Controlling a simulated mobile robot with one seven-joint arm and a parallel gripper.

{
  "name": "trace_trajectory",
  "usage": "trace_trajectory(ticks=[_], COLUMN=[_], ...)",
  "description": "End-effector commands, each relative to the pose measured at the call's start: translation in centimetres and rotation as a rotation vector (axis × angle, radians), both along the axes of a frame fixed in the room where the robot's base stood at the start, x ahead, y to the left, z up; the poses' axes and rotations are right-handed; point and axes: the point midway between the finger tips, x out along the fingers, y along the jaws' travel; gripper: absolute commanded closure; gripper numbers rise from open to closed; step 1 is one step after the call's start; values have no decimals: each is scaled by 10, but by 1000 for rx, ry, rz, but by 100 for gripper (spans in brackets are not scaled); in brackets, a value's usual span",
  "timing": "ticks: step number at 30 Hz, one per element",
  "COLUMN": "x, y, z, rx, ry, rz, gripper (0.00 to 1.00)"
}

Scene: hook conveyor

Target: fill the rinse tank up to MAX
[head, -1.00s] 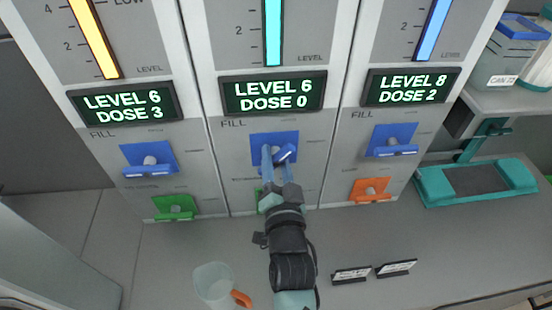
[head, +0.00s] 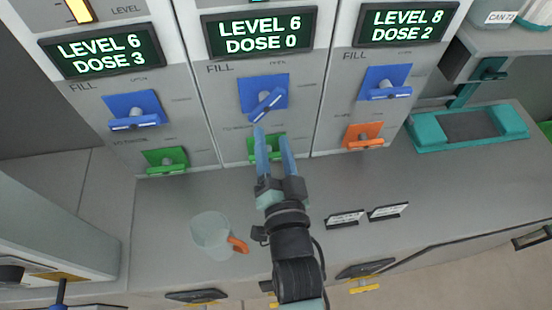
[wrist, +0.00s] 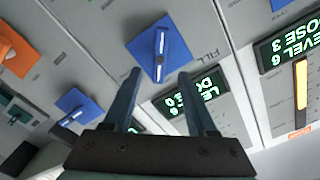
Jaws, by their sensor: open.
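Three tank panels stand side by side, and no visible label tells which is the rinse tank. The middle display (head: 260,34) reads LEVEL 6, DOSE 0. Its blue FILL lever (head: 266,105) sits at a slant on a blue plate. It also shows in the wrist view (wrist: 160,55). My gripper (head: 271,135) is open and empty, just below and apart from this lever. Its fingers partly cover the green lever (head: 278,148) beneath. In the wrist view my fingers (wrist: 160,75) point toward the blue lever. The MAX mark is not visible.
The left display (head: 101,50) reads LEVEL 6, DOSE 3; the right display (head: 407,24) reads LEVEL 8, DOSE 2. A clear jug (head: 210,234) with an orange handle stands on the counter left of my arm. Small signs (head: 388,212) and a teal tray (head: 425,137) are to the right.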

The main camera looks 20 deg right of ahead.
Motion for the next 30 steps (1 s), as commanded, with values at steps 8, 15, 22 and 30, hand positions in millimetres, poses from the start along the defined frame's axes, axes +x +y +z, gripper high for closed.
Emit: trace_trajectory(ticks=[8, 15, 22, 30], x=[-29, -33, -33, -33], y=[8, 10, 9, 9], z=[0, 1, 1, 0], rx=[0, 0, 0, 0], ry=[-1, -1, -1, 0], rz=[-1, -1, -1, 0], gripper=[43, 43, 43, 43])
